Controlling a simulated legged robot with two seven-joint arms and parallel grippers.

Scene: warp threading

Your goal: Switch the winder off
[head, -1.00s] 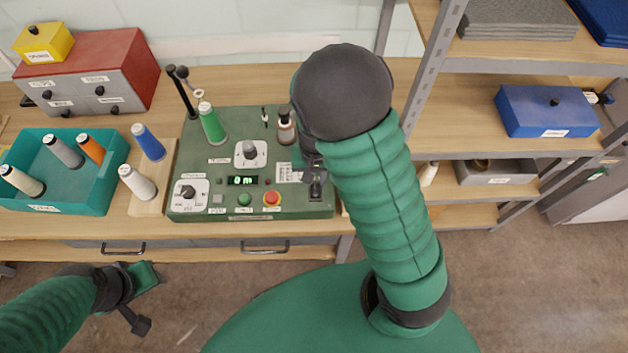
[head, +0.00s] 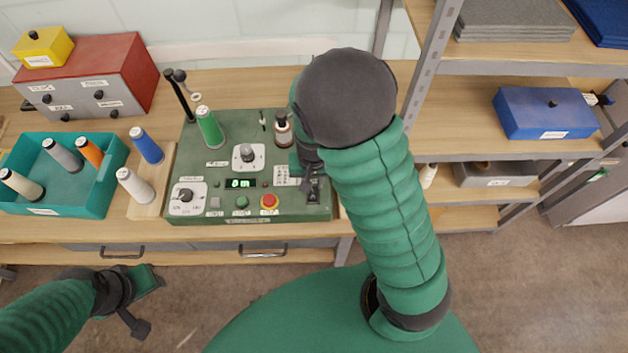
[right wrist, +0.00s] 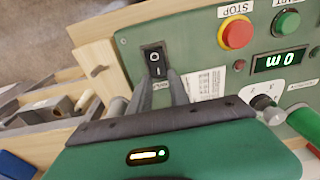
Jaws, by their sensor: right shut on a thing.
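The winder (head: 215,160) is a green box on the bench with a dial, knobs, buttons and a display (head: 240,183) reading 0 m. Its black rocker switch (right wrist: 155,60), with white marks, sits near a panel corner in the right wrist view. I cannot tell which side is pressed in. In the head view my right gripper (head: 313,188) is at the winder's front right and hides most of the switch.
The red stop button (right wrist: 236,33) and green button (right wrist: 287,22) lie beside the switch on the panel. A green spool (head: 209,128) stands on the winder. A teal bin (head: 62,207) of spools is at left. A metal shelf (head: 432,85) stands right of my right arm.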

